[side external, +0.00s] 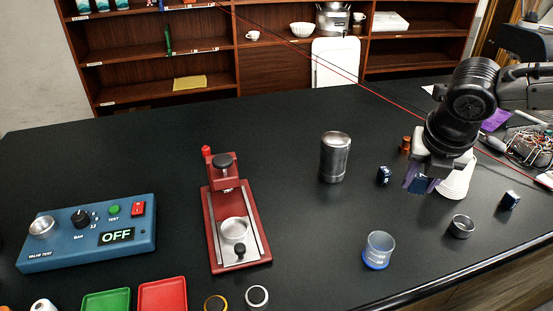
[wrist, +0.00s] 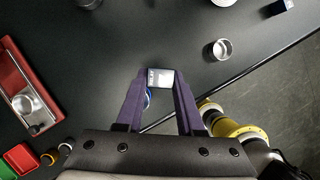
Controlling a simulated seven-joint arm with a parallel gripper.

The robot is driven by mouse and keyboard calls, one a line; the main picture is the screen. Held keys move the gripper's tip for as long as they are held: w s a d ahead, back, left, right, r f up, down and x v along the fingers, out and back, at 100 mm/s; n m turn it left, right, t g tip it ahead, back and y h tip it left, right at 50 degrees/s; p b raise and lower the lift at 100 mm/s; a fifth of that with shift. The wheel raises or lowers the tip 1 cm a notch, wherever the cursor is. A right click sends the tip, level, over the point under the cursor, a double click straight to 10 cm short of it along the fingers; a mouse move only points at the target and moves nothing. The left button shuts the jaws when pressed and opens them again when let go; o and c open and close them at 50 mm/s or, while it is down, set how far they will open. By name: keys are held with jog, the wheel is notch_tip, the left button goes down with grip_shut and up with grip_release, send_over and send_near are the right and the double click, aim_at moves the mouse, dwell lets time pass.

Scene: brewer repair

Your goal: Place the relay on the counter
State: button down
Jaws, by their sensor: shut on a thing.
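My gripper (side external: 418,186) is over the right part of the black counter (side external: 310,240). Its purple fingers are shut on a small dark blue block, the relay (side external: 427,185). In the wrist view the relay (wrist: 160,79) sits between the fingertips (wrist: 159,82), its pale grey face toward the camera. The relay appears held above the counter, though the exact gap is hard to judge. Two similar dark blue blocks stand on the counter: one left of the gripper (side external: 384,175), one to the right (side external: 510,200).
A red press (side external: 235,215) and blue tester (side external: 88,235) are left. Bare counter lies between press and cup.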

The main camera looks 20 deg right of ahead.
jog(key=s+a+n+y, duration=0.3)
jog(key=s+a+n, duration=0.4)
jog(key=s+a, duration=0.6)
jog(key=t, duration=0.1)
send_near(296, 278)
jog(key=shift+w+d+f, duration=0.1)
jog(key=shift+w+f, duration=0.55)
jog(key=shift+w, duration=0.3)
jog(key=shift+w+a+f, duration=0.15)
jog(key=shift+f, duration=0.85)
jog(key=shift+w+a+f, duration=0.1)
jog(key=shift+a+f, duration=0.05)
jog(key=shift+f, duration=0.9)
jog(key=shift+f, duration=0.1)
jog(key=c, duration=0.5)
grip_release()
jog(key=shift+c, duration=0.2)
